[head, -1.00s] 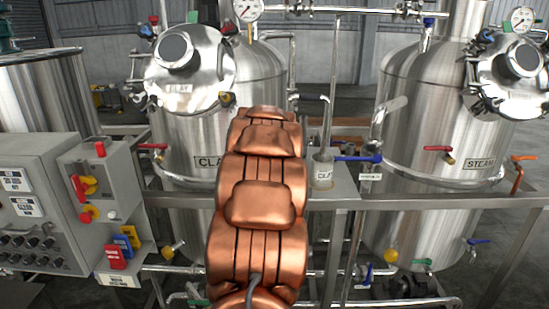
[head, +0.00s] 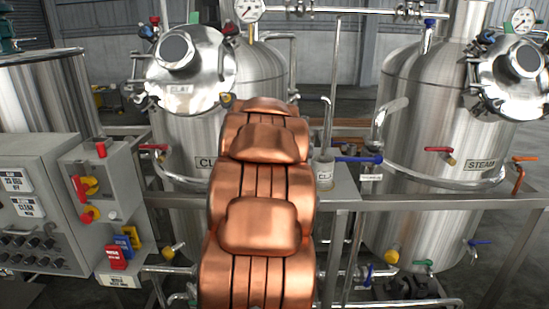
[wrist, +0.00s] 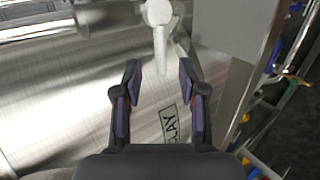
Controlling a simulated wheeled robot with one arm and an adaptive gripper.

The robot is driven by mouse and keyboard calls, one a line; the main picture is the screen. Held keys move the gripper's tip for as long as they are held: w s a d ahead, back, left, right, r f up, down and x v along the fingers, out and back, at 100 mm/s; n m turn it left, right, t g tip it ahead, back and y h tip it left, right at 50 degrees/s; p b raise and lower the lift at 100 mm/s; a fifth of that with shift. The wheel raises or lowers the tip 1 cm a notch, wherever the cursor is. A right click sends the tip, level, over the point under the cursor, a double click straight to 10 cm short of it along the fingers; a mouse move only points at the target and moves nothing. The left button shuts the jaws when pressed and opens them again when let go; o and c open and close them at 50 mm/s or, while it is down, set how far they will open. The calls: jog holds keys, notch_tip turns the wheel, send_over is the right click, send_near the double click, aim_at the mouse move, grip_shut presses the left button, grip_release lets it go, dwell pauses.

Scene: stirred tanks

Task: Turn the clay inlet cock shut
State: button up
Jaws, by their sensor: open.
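The clay tank (head: 185,122) stands left of centre in the head view, its name plate partly covered by my copper arm. In the wrist view its steel wall (wrist: 70,100) and a CLAY plate (wrist: 170,124) show. My gripper (wrist: 163,78) is open, with nothing between its fingers, in front of this wall. A pale, round-ended fitting on a stem (wrist: 160,14) shows beyond the fingertips. I cannot tell whether it belongs to the clay inlet cock. A red-handled cock (head: 153,148) is on the tank's left side. In the head view my gripper is hidden behind my arm.
A grey control box (head: 92,180) stands at the left. A blue-handled cock (head: 358,159) is beside a labelled cup (head: 324,172) right of my arm. The steam tank (head: 420,125) stands at the right. A steel rail (head: 430,201) crosses before the tanks.

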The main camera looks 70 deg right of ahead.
jog(key=v, duration=0.6)
jog(key=shift+a+r, duration=0.15)
jog(key=shift+a, duration=0.1)
dwell(0.5)
jog(key=w+a+f+m+y, duration=0.1)
jog(key=w+a+f+y, duration=0.15)
jog(key=a, duration=0.75)
jog(key=w+a+f+m+y, duration=0.1)
jog(key=w+a+f, duration=0.2)
jog(key=a, duration=0.6)
jog(key=w+a+f+y, duration=0.2)
jog(key=a+f, duration=0.1)
jog(key=a, duration=0.7)
jog(key=s+a+f+g+y, duration=0.1)
jog(key=s+a+f, duration=0.1)
jog(key=s+a, duration=0.3)
jog(key=s+a+f+m+g+y, duration=0.1)
jog(key=s+a, duration=0.4)
jog(key=a, duration=0.8)
jog(key=s+a+f+g+y, duration=0.2)
jog(key=s+a, duration=0.3)
jog(key=a, duration=0.5)
jog(key=shift+f+g+y, duration=0.3)
jog(key=shift+f+y, duration=0.15)
jog(key=shift+y, duration=0.2)
